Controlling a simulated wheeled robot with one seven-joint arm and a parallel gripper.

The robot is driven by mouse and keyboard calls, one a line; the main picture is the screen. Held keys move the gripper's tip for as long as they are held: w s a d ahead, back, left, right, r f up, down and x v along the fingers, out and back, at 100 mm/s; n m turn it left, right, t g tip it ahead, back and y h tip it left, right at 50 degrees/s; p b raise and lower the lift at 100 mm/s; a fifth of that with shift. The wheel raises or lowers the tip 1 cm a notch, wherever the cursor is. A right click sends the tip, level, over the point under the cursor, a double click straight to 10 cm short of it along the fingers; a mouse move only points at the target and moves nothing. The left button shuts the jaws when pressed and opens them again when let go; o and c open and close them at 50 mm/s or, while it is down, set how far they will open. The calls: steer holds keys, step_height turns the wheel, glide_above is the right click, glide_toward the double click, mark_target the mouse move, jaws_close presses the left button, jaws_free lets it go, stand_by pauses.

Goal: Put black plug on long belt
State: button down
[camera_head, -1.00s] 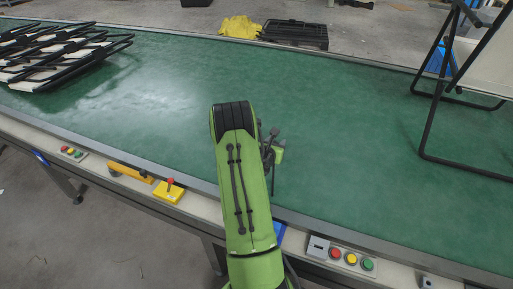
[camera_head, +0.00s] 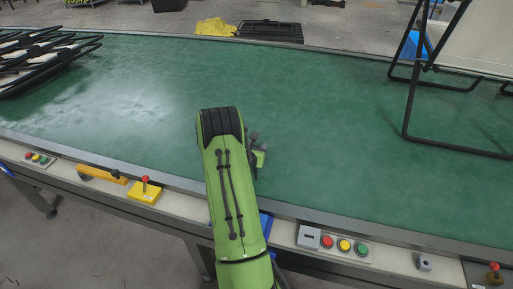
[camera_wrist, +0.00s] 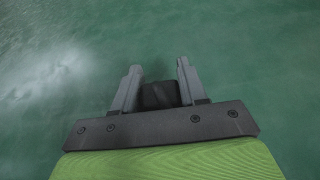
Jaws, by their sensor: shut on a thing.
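The long belt (camera_head: 330,120) is the wide green conveyor that crosses the head view. My gripper (camera_wrist: 160,68) is shut on the black plug (camera_wrist: 160,95), a small dark block low between the two grey fingers in the wrist view. Only green belt surface shows beyond the fingertips, and the height above it is hard to tell. In the head view my gripper (camera_head: 257,155) shows partly beside my green arm, over the near half of the belt. The plug cannot be made out there.
Black-framed folded loungers (camera_head: 40,55) lie on the belt at far left. An upright frame with pale fabric (camera_head: 478,45) stands at right. Coloured buttons (camera_head: 344,245) and a yellow switch box (camera_head: 145,191) line the near edge. The belt's middle is clear.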

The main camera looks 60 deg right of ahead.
steer(key=shift+f+b, duration=0.4)
steer(key=shift+f, duration=0.15)
steer(key=c, duration=0.5)
jaws_free()
